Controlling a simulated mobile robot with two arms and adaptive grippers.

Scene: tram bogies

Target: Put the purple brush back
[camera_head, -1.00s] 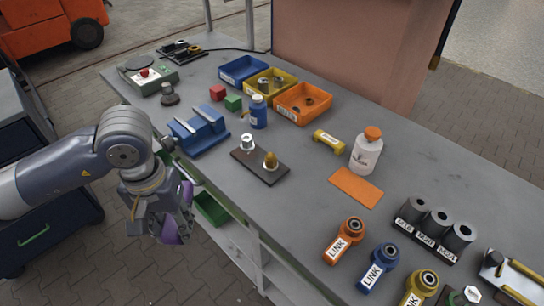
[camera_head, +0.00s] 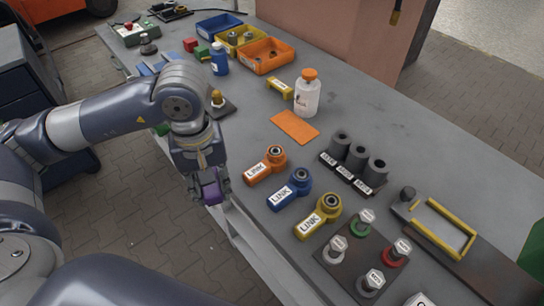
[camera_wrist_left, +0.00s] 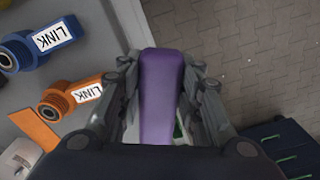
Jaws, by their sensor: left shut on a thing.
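The purple brush (camera_head: 210,187) is held in my left gripper (camera_head: 207,190). In the left wrist view the brush's purple body (camera_wrist_left: 160,95) lies between the two fingers of my left gripper (camera_wrist_left: 160,90), which are shut on it. The gripper hangs at the near edge of the grey table, beside the orange link. The rest of the brush is hidden by the fingers. My right gripper is not in view.
Orange (camera_head: 265,165), blue (camera_head: 290,189) and yellow (camera_head: 318,217) links lie near the table edge. Open bins (camera_head: 267,57) are farther back.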

